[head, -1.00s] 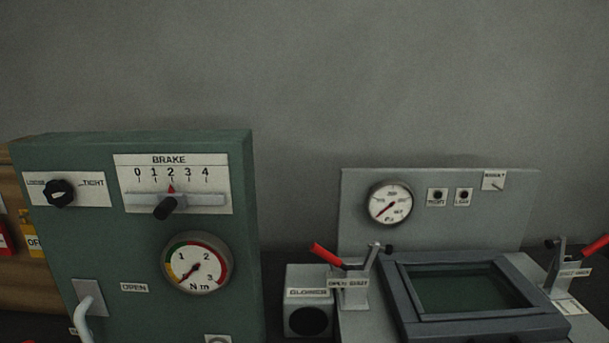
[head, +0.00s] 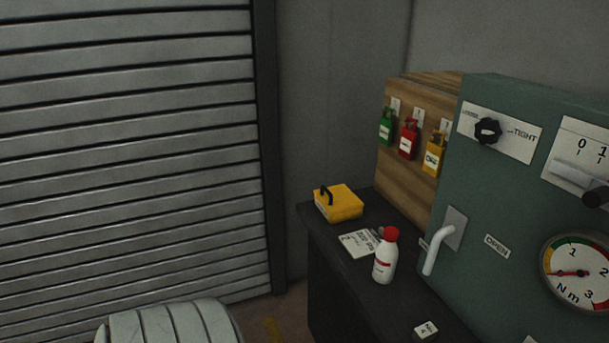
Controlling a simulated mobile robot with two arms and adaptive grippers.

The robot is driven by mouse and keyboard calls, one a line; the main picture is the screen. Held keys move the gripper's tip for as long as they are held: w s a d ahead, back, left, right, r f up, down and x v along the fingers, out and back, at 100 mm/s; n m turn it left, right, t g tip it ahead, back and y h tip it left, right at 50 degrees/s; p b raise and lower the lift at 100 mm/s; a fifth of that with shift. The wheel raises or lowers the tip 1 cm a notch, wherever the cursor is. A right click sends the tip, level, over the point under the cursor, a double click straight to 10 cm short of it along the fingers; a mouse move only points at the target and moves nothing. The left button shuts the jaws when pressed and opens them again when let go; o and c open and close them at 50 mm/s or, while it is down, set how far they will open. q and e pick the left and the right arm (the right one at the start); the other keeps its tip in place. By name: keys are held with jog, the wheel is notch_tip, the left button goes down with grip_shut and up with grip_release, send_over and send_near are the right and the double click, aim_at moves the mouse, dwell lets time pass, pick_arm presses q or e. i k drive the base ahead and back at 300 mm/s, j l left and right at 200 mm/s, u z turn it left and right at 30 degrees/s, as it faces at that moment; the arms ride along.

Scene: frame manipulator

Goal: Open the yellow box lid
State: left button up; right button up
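The yellow box (head: 342,206) sits at the far left corner of the dark bench, close to the wall. Its lid looks shut, and a black handle or latch (head: 326,194) shows on its left side. A pale label shows on its front left face, too small to read. Neither of my grippers is in the head view.
A white bottle with a red cap (head: 385,259) and a paper note (head: 359,243) stand and lie nearer on the bench (head: 328,262). A green machine (head: 505,215) with a white handle stands right. Padlock-like tags (head: 408,140) hang on a wooden board. A shutter (head: 130,150) fills the left.

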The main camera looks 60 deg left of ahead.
aim_at(340, 198)
jog(key=u, duration=1.6)
jog(key=i, duration=0.15)
